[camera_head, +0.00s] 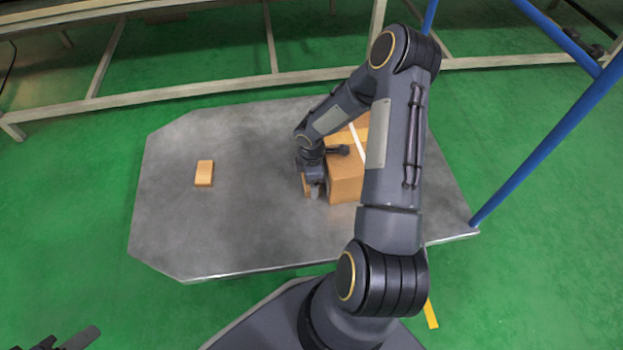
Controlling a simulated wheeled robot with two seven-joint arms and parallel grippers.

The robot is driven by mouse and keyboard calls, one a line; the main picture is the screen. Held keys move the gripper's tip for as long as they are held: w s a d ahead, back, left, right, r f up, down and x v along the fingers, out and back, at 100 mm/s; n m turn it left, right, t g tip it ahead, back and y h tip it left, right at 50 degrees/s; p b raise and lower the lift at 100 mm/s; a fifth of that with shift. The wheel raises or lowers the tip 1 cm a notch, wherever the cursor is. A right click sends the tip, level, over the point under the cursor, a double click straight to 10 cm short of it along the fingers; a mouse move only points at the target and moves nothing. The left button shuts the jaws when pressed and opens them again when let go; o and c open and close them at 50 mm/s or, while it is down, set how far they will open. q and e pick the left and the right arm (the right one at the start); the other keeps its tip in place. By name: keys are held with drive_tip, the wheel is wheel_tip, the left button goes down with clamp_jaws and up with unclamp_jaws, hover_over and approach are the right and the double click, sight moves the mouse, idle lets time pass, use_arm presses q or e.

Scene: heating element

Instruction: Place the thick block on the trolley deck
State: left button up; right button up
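The trolley deck (240,235) is a grey metal plate with cut corners. A small orange-brown block (204,173) lies on its left part. My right gripper (311,188) points down over the middle of the deck, right beside a brown box. A second orange-brown block (307,184) shows between its fingers, mostly hidden by them. I cannot tell whether the fingers press on it or whether it touches the deck. My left gripper (66,341) is at the bottom left corner, away from the deck, partly cut off, its fingers apart and empty.
The brown cardboard box (344,185) with tape stands on the deck, partly behind my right arm. Blue posts (545,145) rise at the deck's right. A pale frame bench (150,95) runs behind.

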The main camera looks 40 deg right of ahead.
drive_tip(key=shift+f, duration=0.1)
drive_tip(key=o, duration=0.9)
drive_tip(key=shift+o, duration=0.2)
wheel_tip(320, 180, up, 21)
drive_tip(key=s+a+m+p, duration=0.1)
drive_tip(key=s+m+p, duration=0.15)
drive_tip(key=p, duration=0.35)
drive_tip(key=s+a+r+m+t+y, duration=0.3)
drive_tip(key=s+a+r+m+t, duration=0.2)
drive_tip(key=s+a+r+m, duration=0.6)
drive_tip(key=s+a+r, duration=0.2)
drive_tip(key=s+r, duration=0.3)
drive_tip(key=shift+a+r+t+y, duration=0.2)
drive_tip(key=shift+a+t+y, duration=0.1)
drive_tip(key=shift+a+y, duration=0.1)
